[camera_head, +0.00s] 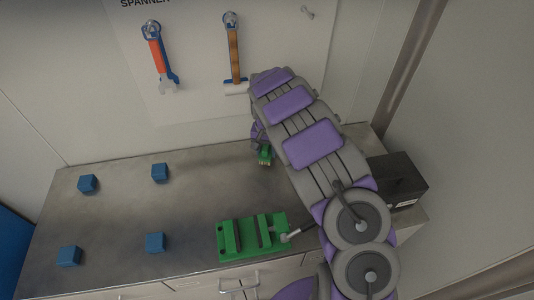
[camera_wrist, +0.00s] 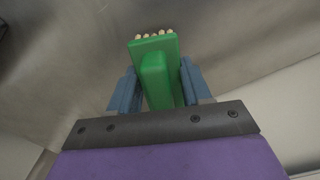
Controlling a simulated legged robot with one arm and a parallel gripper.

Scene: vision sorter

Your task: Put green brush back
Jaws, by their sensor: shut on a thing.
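My gripper (camera_wrist: 156,92) is shut on the green brush (camera_wrist: 155,60), with a blue-grey finger on each side of its green body. Pale bristles show at the brush's far end in the wrist view. In the head view the green brush (camera_head: 265,156) shows small near the back of the bench, at the end of my arm. My arm hides part of my gripper there. It looks held above the bench, but I cannot tell how high.
A green vise-like block (camera_head: 231,242) sits at the bench's (camera_head: 120,215) front. Several blue cubes (camera_head: 159,172) stand on the left. A dark box (camera_head: 402,174) is at the right. The bench's middle is clear.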

